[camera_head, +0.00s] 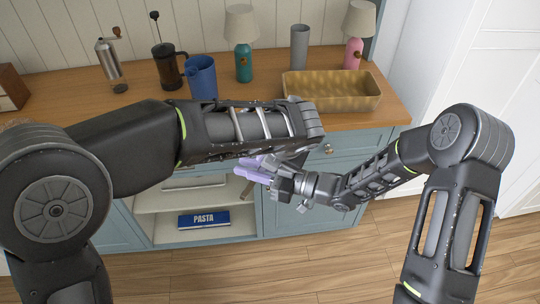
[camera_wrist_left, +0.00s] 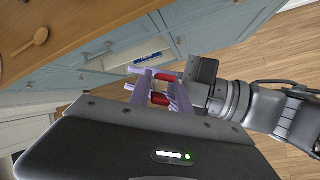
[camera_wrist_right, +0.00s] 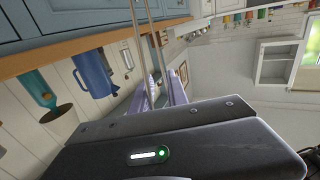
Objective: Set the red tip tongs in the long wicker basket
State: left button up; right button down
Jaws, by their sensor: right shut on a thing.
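The long wicker basket (camera_head: 335,104) stands on the right end of the counter and looks empty. My right gripper (camera_head: 262,168) is low in front of the cabinet, well below the basket. It is shut on the tongs, whose two thin metal arms (camera_wrist_right: 144,45) run up between its lilac fingers in the right wrist view. Red parts (camera_wrist_left: 166,76), apparently the tongs' tips, show in the left wrist view. My left gripper (camera_wrist_left: 158,88) is close beside them, its lilac fingers apart. In the head view my left forearm largely hides it and the tongs.
A blue pitcher (camera_head: 202,78), a teal lamp (camera_head: 243,65), a grey vase (camera_head: 299,47), a pink lamp (camera_head: 353,52) and a French press (camera_head: 166,68) stand on the counter (camera_head: 130,103). A pasta box (camera_head: 204,219) lies on the open shelf below.

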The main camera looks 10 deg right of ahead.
pick_arm(q)
grip_shut()
pick_arm(e)
jog(key=c, duration=1.2)
grip_release()
jog(key=shift+d, duration=0.1)
jog(key=v, duration=1.1)
jog(key=shift+s+d, duration=0.2)
jog(key=shift+d, duration=0.15)
